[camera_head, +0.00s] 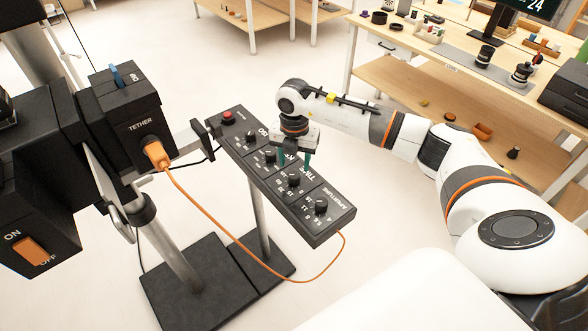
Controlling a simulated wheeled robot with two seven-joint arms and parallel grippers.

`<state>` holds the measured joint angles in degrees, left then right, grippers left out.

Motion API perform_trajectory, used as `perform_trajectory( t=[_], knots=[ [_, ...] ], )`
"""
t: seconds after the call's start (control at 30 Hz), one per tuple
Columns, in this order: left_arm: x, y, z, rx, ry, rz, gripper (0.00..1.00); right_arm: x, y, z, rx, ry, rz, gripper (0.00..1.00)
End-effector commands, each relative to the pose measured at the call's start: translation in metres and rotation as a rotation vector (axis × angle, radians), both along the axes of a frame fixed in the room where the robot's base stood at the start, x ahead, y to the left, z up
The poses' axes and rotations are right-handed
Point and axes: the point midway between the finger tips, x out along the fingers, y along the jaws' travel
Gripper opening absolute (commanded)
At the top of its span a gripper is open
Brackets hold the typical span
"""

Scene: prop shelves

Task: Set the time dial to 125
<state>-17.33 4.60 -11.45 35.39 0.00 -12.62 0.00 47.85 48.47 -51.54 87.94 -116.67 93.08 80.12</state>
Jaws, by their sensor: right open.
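A black control panel (318,230) on a stand carries a row of black knobs under white labels. The time dial (293,180) is the knob beside the TIME label, second from the near end. Its pointer setting is too small to read. My right gripper (294,163) is over the panel, pointing down, with its two teal fingers apart. It is close to the time dial, just beyond it in the picture, and holds nothing. Whether a finger touches the panel cannot be told. My left gripper is not in view.
The aperture knob (321,206) and another knob (270,157) flank the time dial. A red button (227,116) is at the far end. A black tether box (138,125) with an orange cable (205,207) stands left. A wooden shelf table (455,90) is behind.

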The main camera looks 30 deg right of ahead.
Motion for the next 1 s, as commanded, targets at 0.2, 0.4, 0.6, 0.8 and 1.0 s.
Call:
perform_trajectory(
  t=[0.2, 0.4, 0.6, 0.8, 1.0],
  knots=[
    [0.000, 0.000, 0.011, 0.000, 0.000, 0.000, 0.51, 0.000, 0.001, -0.036, 0.002, 0.001, 0.001, 0.51],
    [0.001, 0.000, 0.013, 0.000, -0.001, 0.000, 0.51, 0.000, 0.001, -0.051, 0.001, 0.000, 0.001, 0.51],
    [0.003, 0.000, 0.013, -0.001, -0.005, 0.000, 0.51, 0.000, 0.001, -0.054, 0.001, -0.002, 0.002, 0.51],
    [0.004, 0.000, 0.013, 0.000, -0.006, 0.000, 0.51, 0.000, 0.001, -0.053, 0.002, -0.001, 0.002, 0.33],
    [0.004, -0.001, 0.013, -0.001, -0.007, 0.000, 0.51, 0.000, 0.001, -0.053, 0.002, -0.001, 0.002, 0.06]
  ],
)
